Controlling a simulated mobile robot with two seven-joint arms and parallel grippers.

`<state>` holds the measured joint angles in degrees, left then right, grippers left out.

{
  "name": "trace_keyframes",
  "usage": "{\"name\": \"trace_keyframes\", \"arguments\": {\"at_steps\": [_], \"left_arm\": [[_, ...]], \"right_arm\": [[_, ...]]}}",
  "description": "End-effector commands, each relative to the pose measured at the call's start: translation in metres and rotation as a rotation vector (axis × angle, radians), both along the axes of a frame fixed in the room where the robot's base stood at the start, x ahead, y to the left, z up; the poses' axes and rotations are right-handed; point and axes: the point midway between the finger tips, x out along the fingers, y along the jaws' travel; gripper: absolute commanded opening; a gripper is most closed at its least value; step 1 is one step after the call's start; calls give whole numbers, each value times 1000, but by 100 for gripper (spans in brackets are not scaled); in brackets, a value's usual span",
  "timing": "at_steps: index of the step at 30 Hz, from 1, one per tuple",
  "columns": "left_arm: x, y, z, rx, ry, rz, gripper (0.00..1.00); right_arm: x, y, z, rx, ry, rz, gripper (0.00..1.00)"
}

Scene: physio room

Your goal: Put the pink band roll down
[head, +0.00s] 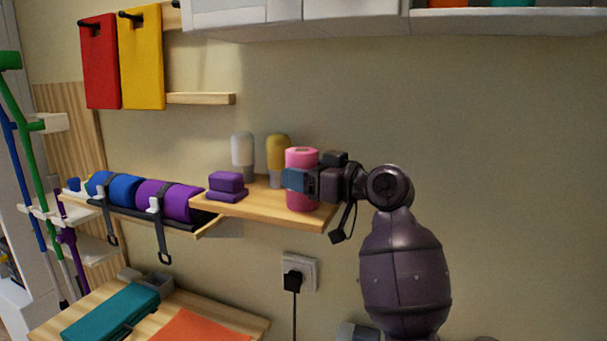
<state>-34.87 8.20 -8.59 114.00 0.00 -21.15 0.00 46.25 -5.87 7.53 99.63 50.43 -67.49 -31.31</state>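The pink band roll (302,157) stands upright at the right end of the wooden wall shelf (262,205). My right gripper (298,181) reaches in from the right and is shut on the roll at about mid-height. One finger lies across the roll's front; the other finger is hidden. The roll's lower end shows just over the shelf's surface, close to the front right edge. I cannot tell whether it touches the wood. My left gripper is not in view.
Left of the roll on the shelf are a yellow-topped bottle (278,150), a white-topped bottle (242,148) and purple blocks (226,182). Blue (124,188) and purple (181,203) rolls lie on a rack further left. A table (240,324) with a teal case (110,312) is below.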

Motion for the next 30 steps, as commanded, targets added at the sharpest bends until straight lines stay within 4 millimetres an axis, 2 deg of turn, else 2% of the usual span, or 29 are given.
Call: {"name": "trace_keyframes", "arguments": {"at_steps": [1, 5, 15, 20, 30], "left_arm": [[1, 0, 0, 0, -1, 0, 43], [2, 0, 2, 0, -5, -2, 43], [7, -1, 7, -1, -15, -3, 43], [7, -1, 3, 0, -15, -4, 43], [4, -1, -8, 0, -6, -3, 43]], "right_arm": [[0, 0, -1, -2, 1, 0, 70], [0, 0, 0, 0, 1, 0, 88], [0, 0, 4, 1, 1, 1, 88], [-10, -17, 1, -1, 0, -2, 88], [-46, -71, 1, -3, -1, -3, 88]]}}
